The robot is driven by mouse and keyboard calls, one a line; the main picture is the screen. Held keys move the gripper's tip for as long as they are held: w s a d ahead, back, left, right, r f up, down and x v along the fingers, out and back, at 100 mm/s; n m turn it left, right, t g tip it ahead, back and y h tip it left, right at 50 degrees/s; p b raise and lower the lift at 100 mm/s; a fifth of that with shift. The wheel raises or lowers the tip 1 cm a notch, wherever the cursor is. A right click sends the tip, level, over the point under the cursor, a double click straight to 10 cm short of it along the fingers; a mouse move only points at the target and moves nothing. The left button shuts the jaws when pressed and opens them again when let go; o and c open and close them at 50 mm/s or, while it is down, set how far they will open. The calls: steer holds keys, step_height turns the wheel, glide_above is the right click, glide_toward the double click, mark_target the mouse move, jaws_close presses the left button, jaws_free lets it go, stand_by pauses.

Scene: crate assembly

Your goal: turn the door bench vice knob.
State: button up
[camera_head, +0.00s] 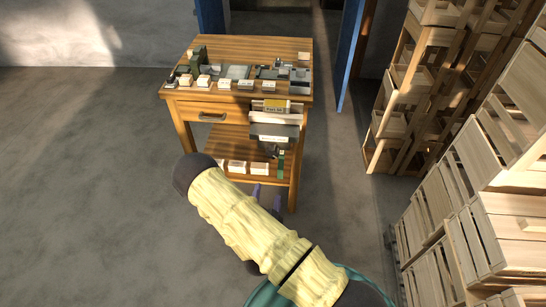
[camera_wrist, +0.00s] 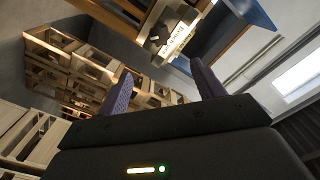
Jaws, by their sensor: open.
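A wooden workbench (camera_head: 259,44) stands ahead in the head view. A dark green block-like thing (camera_head: 198,58), possibly the bench vice, stands at its back left. I cannot make out a knob on it. A blue door (camera_head: 350,52) stands open behind the bench to the right. My gripper (camera_head: 267,197) is mostly hidden behind my arm; its purple fingers show low in front of the bench's right side. In the wrist view my gripper (camera_wrist: 165,88) is open with nothing between its fingers, and it is apart from the bench.
Small labelled boxes and trays cover the benchtop. Wooden crates (camera_head: 500,232) are stacked along the right. The floor (camera_head: 90,180) at left is clear.

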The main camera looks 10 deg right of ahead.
mark_target(273, 155)
steer(key=p+x, duration=0.2)
steer(key=x, duration=1.5)
steer(key=shift+w, duration=0.1)
steer(key=c, duration=1)
